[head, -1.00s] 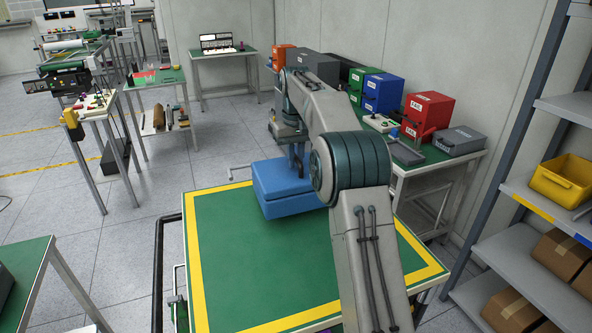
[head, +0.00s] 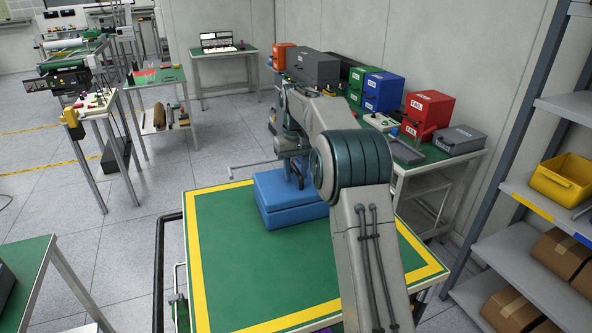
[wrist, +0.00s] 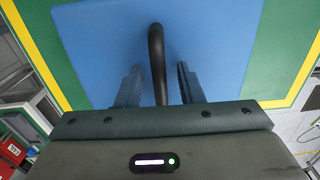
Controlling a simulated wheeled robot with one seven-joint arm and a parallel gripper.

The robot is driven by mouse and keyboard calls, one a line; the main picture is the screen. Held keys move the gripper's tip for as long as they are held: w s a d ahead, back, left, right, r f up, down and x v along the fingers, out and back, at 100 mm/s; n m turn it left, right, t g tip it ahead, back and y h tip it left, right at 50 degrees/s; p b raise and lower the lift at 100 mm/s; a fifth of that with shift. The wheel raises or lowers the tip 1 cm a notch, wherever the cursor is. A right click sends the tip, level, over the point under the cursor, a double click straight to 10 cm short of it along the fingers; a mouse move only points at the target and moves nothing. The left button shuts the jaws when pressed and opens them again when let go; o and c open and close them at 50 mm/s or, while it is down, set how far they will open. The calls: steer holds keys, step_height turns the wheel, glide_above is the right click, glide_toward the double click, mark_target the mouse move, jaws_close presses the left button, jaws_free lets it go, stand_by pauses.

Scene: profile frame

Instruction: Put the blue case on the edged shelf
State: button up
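The blue case (head: 283,213) lies on the green table top with a yellow border (head: 240,277), at its far edge. Its flat side and black handle (wrist: 157,55) show in the wrist view. My gripper (wrist: 158,83) is open, with one finger on each side of the handle and a visible gap to each. In the head view my arm hides the fingertips and part of the case. A grey rack at the right has a shelf (head: 509,186) with yellow and blue strips along its front edge.
A yellow bin (head: 563,180) stands on that shelf, and cardboard boxes (head: 562,253) are on the shelf below. A back bench holds red (head: 428,112), blue and green boxes and a grey case (head: 459,139). The near part of the green table top is clear.

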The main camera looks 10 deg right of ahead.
step_height(320, 180, up, 12)
steer(key=p, duration=0.2)
steer(key=s+r+t, duration=0.1)
steer(key=s+r, duration=0.3)
steer(key=s, duration=0.4)
steer(key=s+f+t, duration=0.1)
steer(key=s+f, duration=0.3)
steer(key=s, duration=0.6)
steer(key=s+f+m+t, duration=0.1)
steer(key=s+f, duration=0.3)
steer(key=s, duration=0.6)
steer(key=s+f+t, duration=0.1)
steer(key=s+f, duration=0.3)
steer(key=s, duration=0.7)
steer(key=shift+f+m, duration=0.25)
steer(key=shift+m, duration=0.05)
steer(key=shift+f+b, duration=0.1)
steer(key=shift+b, duration=0.25)
steer(key=shift+f, duration=0.25)
